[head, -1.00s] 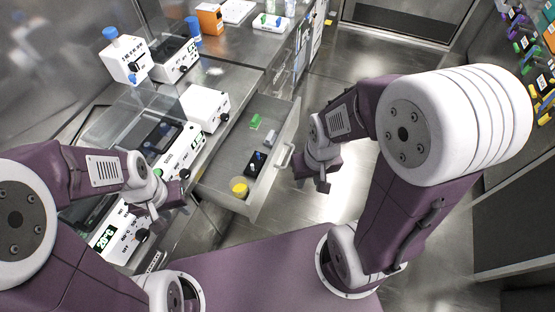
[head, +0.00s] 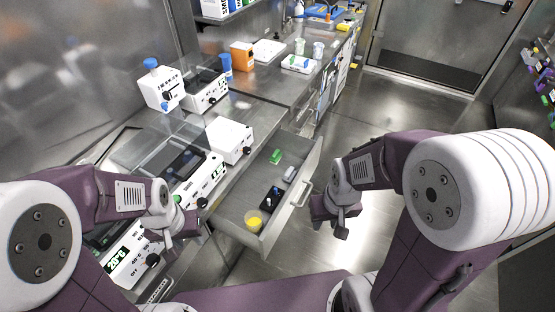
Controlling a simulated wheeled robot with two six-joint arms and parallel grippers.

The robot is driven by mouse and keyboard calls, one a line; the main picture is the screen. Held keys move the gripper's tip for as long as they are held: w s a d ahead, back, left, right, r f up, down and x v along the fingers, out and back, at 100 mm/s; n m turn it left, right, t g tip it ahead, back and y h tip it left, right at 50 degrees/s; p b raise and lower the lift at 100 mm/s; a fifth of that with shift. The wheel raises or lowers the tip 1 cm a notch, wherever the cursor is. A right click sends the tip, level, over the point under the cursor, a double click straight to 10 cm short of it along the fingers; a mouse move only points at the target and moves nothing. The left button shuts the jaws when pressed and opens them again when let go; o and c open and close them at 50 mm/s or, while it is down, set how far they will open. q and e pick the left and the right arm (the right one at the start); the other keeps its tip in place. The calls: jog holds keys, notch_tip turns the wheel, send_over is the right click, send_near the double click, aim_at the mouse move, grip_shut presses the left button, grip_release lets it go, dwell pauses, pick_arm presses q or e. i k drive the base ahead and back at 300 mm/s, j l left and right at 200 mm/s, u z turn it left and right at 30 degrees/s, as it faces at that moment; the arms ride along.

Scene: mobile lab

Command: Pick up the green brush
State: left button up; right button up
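A small green object (head: 276,157), which looks like the green brush, lies in the far part of the open drawer (head: 252,187). It is too small to make out its shape. My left gripper (head: 196,220) hangs by the front of the bench instruments, left of the drawer; it looks open and empty. My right gripper (head: 331,218) is over the floor, just right of the drawer's front and handle; its fingers are apart and empty. Neither gripper touches the green object.
The drawer also holds a grey-white item (head: 290,174), a dark block with a blue part (head: 271,198) and a yellow-topped round container (head: 253,223). White instruments (head: 230,139) line the steel bench on the left. The floor (head: 400,100) to the right is clear.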

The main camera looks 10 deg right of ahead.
aim_at(276, 156)
jog(key=i+l+u, duration=0.2)
jog(key=l+u, duration=0.3)
jog(key=i+l+u, duration=0.15)
jog(key=l+u, duration=1.25)
jog(key=k+l+u, duration=0.2)
jog(key=l+u, duration=0.3)
jog(key=l, duration=0.1)
